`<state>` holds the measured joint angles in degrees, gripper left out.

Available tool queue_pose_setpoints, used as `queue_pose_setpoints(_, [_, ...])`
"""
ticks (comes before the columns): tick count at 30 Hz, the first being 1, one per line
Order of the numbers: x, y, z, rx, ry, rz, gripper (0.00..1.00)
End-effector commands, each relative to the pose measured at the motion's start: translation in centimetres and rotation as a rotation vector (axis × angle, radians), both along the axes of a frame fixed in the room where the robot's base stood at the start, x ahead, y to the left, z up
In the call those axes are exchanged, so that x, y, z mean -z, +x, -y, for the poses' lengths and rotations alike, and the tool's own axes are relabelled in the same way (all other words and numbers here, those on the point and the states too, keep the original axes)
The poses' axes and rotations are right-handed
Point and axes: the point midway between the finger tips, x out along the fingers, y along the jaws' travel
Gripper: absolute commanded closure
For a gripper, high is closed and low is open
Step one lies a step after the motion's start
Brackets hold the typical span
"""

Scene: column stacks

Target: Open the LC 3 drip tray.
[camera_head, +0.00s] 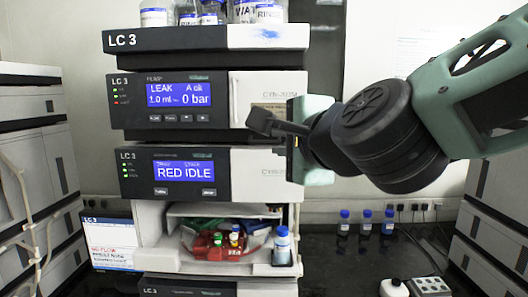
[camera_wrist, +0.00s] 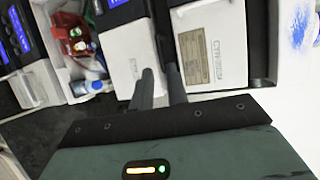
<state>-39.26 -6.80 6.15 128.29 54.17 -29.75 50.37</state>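The LC 3 stack stands in the middle of the head view, with an LC 3 top tray (camera_head: 165,39). Below it are a pump module (camera_head: 255,88) showing LEAK and 0 bar and a module (camera_head: 250,165) showing RED IDLE. I cannot make out which part is the drip tray. A lowest LC 3 unit (camera_head: 265,288) is cut off by the bottom edge. My gripper (camera_head: 262,122) is in front of the pump module's lower right part. In the wrist view my gripper (camera_wrist: 155,70) has its two fingers a little apart, with nothing visibly held, facing the white panels.
An open compartment (camera_head: 170,262) holds red items and a blue-capped bottle (camera_head: 282,246). Bottles stand on the top tray. A small screen (camera_head: 108,243) stands at left, and other stacks flank both sides.

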Motion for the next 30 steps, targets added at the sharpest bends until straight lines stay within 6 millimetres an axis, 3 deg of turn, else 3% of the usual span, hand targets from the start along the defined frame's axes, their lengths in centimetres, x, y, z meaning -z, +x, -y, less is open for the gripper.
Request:
queue_pose_setpoints(6, [1.1,4.2,-1.6,0.001,-0.001,-0.002,0.84])
queue_pose_setpoints(12, [1.5,6.8,-2.6,0.0,-0.001,0.0,0.84])
queue_pose_setpoints(26, [1.7,7.8,-3.0,-0.001,-0.001,0.0,0.84])
queue_pose_setpoints(28, [1.7,7.8,-3.0,-0.001,-0.001,0.0,1.0])
queue_pose_setpoints(30, [1.7,7.8,-3.0,-0.001,-0.001,0.0,1.0])
